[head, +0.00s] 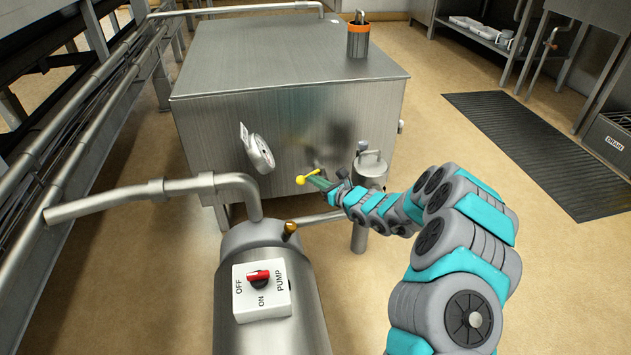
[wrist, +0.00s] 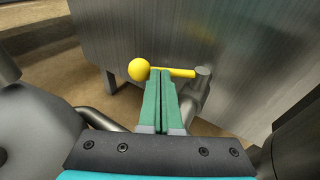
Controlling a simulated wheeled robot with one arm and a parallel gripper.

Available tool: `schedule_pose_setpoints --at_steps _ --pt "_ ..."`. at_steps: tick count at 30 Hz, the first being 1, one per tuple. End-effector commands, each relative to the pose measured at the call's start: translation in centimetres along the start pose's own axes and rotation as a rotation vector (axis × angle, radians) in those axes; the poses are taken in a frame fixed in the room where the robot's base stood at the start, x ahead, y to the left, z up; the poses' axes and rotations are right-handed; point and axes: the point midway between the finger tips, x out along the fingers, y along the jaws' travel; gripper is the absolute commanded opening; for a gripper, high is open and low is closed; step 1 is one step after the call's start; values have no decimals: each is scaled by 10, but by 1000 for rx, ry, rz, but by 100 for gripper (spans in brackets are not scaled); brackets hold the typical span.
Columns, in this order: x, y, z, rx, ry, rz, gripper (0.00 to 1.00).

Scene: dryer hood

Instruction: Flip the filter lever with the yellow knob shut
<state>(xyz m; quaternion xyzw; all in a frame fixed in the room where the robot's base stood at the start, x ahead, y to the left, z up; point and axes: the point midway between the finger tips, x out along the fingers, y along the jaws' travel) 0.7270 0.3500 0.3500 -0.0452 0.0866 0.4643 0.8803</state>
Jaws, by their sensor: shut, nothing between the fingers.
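The filter lever is a short yellow rod (wrist: 180,72) with a round yellow knob (wrist: 139,69) on its end. In the wrist view the rod runs sideways from a grey pivot post (wrist: 202,77) on the right to the knob on the left. My gripper (wrist: 160,72) is shut and empty, with its green fingertips at the rod beside the knob; I cannot tell whether they touch. In the head view the yellow knob (head: 300,180) shows just left of my gripper (head: 313,180), in front of the steel tank. My fingers and arm hide part of the lever and its mount there.
The steel tank (head: 290,125) with a round gauge (head: 260,153) stands behind the lever. A lidded filter canister (head: 369,167) is close by my wrist. A pump cylinder (head: 232,262) with a red switch (head: 259,278) stands in front, with pipes at left.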

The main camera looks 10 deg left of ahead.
Motion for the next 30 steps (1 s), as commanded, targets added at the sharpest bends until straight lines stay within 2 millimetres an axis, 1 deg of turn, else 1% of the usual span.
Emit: schedule_pose_setpoints --at_steps 20,30 --pt "4 3 0 -1 2 1 0" --pt "15 9 0 -3 0 3 0"
